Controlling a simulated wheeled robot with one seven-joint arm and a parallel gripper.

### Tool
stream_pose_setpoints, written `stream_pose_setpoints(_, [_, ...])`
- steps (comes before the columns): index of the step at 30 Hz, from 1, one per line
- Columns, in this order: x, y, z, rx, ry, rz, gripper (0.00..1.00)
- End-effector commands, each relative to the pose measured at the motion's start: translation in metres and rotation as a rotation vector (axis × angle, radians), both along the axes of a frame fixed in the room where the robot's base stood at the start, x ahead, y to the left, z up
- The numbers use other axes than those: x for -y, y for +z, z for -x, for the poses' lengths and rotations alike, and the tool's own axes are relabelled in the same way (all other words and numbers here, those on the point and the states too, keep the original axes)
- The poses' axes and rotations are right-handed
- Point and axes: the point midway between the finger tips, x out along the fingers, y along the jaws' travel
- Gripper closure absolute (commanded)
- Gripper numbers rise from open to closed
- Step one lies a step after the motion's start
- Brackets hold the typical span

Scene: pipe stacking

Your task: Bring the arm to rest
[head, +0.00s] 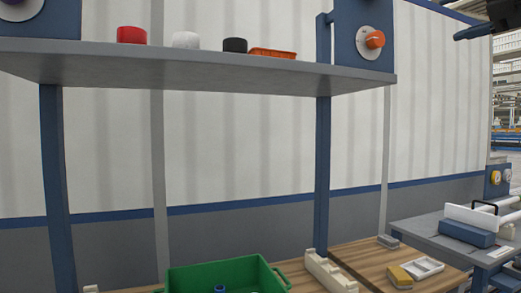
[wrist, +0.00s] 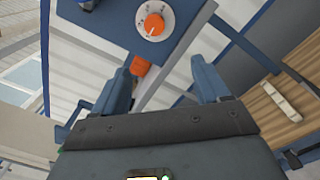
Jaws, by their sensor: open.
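My gripper (wrist: 163,78) shows in the wrist view with its two blue fingers spread wide apart. Nothing is held between them. Beyond the fingers is a blue panel with an orange knob (wrist: 154,24) on a white dial. A small orange object (wrist: 140,66) shows close beside the left finger, and I cannot tell its distance from it. In the head view, a dark piece of my arm enters at the top right corner, to the right of the orange knob (head: 375,40); most of the arm is out of view.
A grey shelf (head: 200,68) carries a red cup (head: 132,35), a white cup (head: 186,40), a black cup (head: 235,45) and an orange tray (head: 272,53). Below, a green crate (head: 215,277) and a cream rack (head: 330,272) stand on a wooden bench. A grey table (head: 440,236) is at right.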

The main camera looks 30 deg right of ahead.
Motion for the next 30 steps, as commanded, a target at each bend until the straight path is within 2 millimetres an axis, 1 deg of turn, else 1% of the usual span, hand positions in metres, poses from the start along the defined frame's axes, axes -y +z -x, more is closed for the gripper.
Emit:
stream_pose_setpoints(8, [0.009,-0.039,-0.025,0.072,0.031,-0.153,0.25])
stream_pose_setpoints(11, [0.013,-0.06,-0.038,0.107,0.043,-0.232,0.25])
stream_pose_setpoints(14, [0.014,-0.088,-0.055,0.148,0.059,-0.333,0.25])
stream_pose_setpoints(17, [0.013,-0.127,-0.076,0.196,0.077,-0.468,0.25])
stream_pose_setpoints(19, [0.01,-0.157,-0.091,0.232,0.086,-0.571,0.25])
stream_pose_setpoints(20, [0.008,-0.171,-0.097,0.245,0.09,-0.615,0.25])
stream_pose_setpoints(21, [0.004,-0.188,-0.105,0.264,0.094,-0.672,0.25])
stream_pose_setpoints(23, [-0.002,-0.215,-0.115,0.289,0.098,-0.758,0.25])
stream_pose_setpoints(24, [-0.008,-0.233,-0.122,0.304,0.1,-0.813,0.25])
stream_pose_setpoints(26, [-0.017,-0.261,-0.131,0.325,0.103,-0.896,0.25])
stream_pose_setpoints(27, [-0.024,-0.279,-0.137,0.336,0.102,-0.949,0.25])
stream_pose_setpoints(29, [-0.036,-0.306,-0.144,0.355,0.101,-1.027,0.25])
stream_pose_setpoints(30, [-0.045,-0.324,-0.147,0.364,0.099,-1.079,0.25])
